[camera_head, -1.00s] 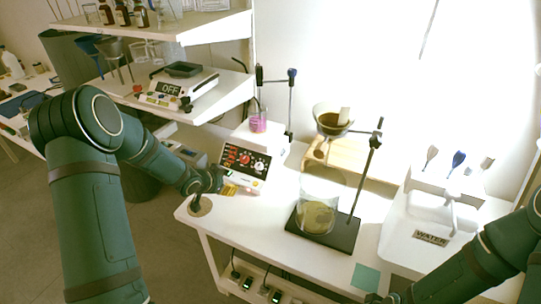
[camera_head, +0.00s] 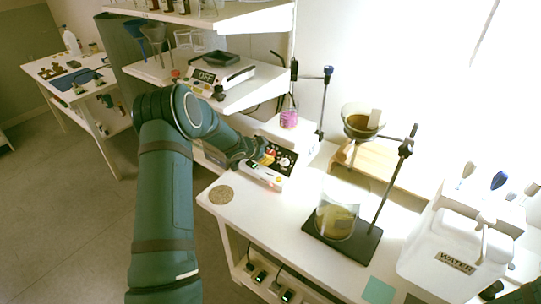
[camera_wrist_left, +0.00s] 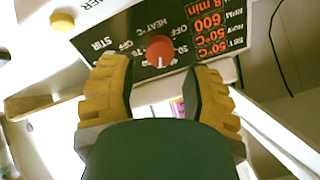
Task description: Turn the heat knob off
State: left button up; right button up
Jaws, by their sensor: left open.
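The hotplate stirrer (camera_head: 262,177) stands on the white bench with its black control panel (camera_head: 286,160) facing me. The red heat knob (camera_wrist_left: 160,50) is in the left wrist view, beside the upside-down label "HEAT °C" with "OFF" and "30". A pale mark shows on its lower side. My left gripper (camera_head: 268,156) is at the panel; in the left wrist view its yellow fingers (camera_wrist_left: 160,85) are open, one on each side of the knob, with gaps. The red display (camera_wrist_left: 210,30) reads 600 RPM and 50 °C. My right gripper (camera_head: 490,290) shows only partly at the lower right.
A pink-liquid vessel (camera_head: 289,119) is on the stirrer. A stand with a beaker (camera_head: 337,215) and a funnel (camera_head: 362,122) are to its right. A WATER container (camera_head: 452,250) is further right. A shelf with a scale (camera_head: 222,73) is above. The front left bench corner is mostly clear.

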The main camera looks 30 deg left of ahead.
aim_at(270, 153)
pick_arm(q)
jog(key=shift+x, duration=2.45)
grip_shut()
